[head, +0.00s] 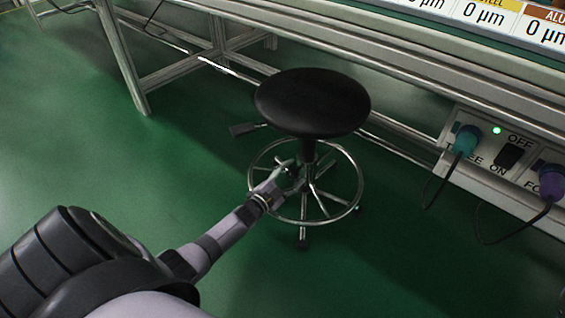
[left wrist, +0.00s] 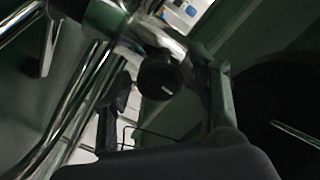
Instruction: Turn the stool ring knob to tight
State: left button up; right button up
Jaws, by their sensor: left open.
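My left gripper (head: 293,172) reaches in beside the column, below the seat and near the ring. In the left wrist view the black ring knob (left wrist: 160,80) with a small pale mark lies between the two spread fingers of my left gripper (left wrist: 165,85). The fingers are open, with a visible gap on the left side; contact on the right side is unclear. In the head view the knob is hidden by the gripper. My right gripper is not in view.
A lever paddle (head: 243,129) sticks out left under the seat. Workbench frames (head: 136,62) stand behind the stool. A socket panel (head: 500,150) with teal and purple plugs and hanging cables is at the right. The green floor (head: 130,190) at the left is clear.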

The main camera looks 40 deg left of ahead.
pick_arm(q)
jog(key=s, duration=0.7)
jog(key=s+a, duration=0.1)
jog(key=s, duration=0.3)
jog(key=shift+s, duration=0.2)
